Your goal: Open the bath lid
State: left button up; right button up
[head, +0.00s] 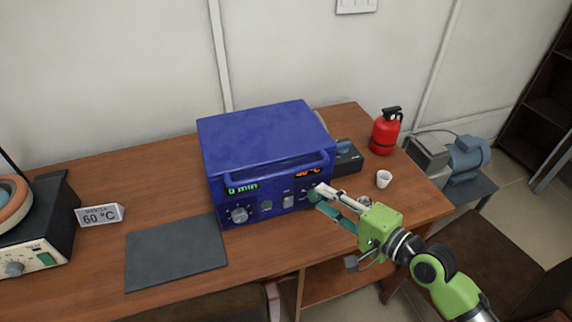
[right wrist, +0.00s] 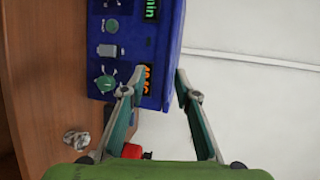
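The blue bath (head: 262,150) stands on the wooden table with its flat top lid (head: 262,122) down. A blue bar handle (head: 275,171) runs along the upper front edge, above the green and orange displays. My right gripper (head: 320,194) is at the bath's lower front right, by the right-hand knob and below the handle. In the right wrist view its fingers (right wrist: 155,84) are spread apart with nothing between them. That view also shows the bath front (right wrist: 132,50) turned sideways, with the green knob (right wrist: 105,83) beside one finger. My left gripper is out of view.
A grey mat (head: 177,252) and a 60 °C sign (head: 100,214) lie to the left. The table front edge is near my right arm.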

aim_at(288, 174)
jog(key=x, duration=0.4)
jog(key=r+p+x, duration=0.1)
jog(key=x, duration=0.4)
jog(key=a+r+p+x, duration=0.1)
jog(key=x, duration=0.3)
jog(key=shift+a, duration=0.3)
grip_shut()
